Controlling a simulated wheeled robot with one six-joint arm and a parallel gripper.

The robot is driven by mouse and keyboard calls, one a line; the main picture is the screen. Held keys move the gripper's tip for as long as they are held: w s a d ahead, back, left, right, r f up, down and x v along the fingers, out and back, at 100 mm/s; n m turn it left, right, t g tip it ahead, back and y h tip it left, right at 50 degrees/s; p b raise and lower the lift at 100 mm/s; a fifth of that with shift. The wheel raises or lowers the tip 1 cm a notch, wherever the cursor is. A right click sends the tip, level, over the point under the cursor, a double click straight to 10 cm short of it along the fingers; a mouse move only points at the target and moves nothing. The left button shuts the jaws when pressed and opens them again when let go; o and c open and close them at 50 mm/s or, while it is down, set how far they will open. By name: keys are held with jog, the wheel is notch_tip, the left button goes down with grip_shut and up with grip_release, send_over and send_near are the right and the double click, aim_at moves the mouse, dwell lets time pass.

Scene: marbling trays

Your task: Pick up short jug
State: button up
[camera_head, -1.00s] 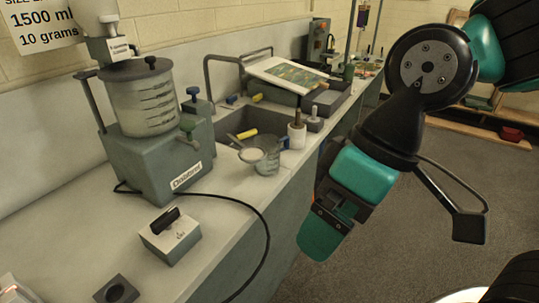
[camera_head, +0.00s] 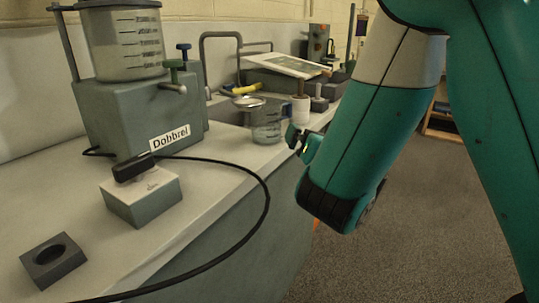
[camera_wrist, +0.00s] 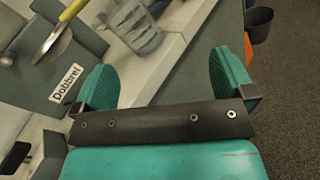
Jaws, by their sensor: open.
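The short jug (camera_head: 268,128) is a small clear jug with dark markings and a blue handle on its right. It stands upright on the pale counter, right of the Dobbrel machine. In the wrist view the jug (camera_wrist: 138,28) lies ahead of the fingers, tilted in the picture. My gripper (camera_head: 302,142) is just right of the jug, beside its handle side, apart from it as far as I can tell. In the wrist view my gripper (camera_wrist: 165,84) has its two green fingers wide apart with nothing between them. My forearm hides part of the counter's right end.
The grey machine (camera_head: 120,110) carries a large clear vessel (camera_head: 125,42). A metal strainer or ladle (camera_head: 248,102) is close behind the jug. A white roller (camera_head: 300,108) stands behind to the right. A switch box (camera_head: 142,198) and black cable (camera_head: 262,215) lie in front.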

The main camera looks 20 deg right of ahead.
jog(key=a+f+n+y, duration=0.1)
jog(key=a+n+y, duration=0.25)
jog(key=n, duration=0.25)
jog(key=p, duration=1)
send_near(272, 120)
jog(key=w, duration=0.3)
jog(key=w+p, duration=0.2)
jog(key=p, duration=0.1)
jog(key=w+p, duration=0.1)
jog(key=p, duration=0.1)
jog(key=shift+w+a+f+t+h, duration=0.1)
jog(key=shift+a+f+t+h, duration=0.15)
jog(key=shift+a+f+t, duration=0.15)
jog(key=shift+w+f+p, duration=0.25)
jog(key=shift+w+p, duration=0.2)
jog(key=shift+p, duration=0.2)
jog(key=p, duration=0.3)
jog(key=shift+w+a+r, duration=0.1)
jog(key=shift+w+r, duration=0.2)
jog(key=p, duration=0.4)
jog(key=shift+w+r, duration=0.1)
jog(key=shift+w, duration=0.25)
jog(key=shift+p, duration=0.85)
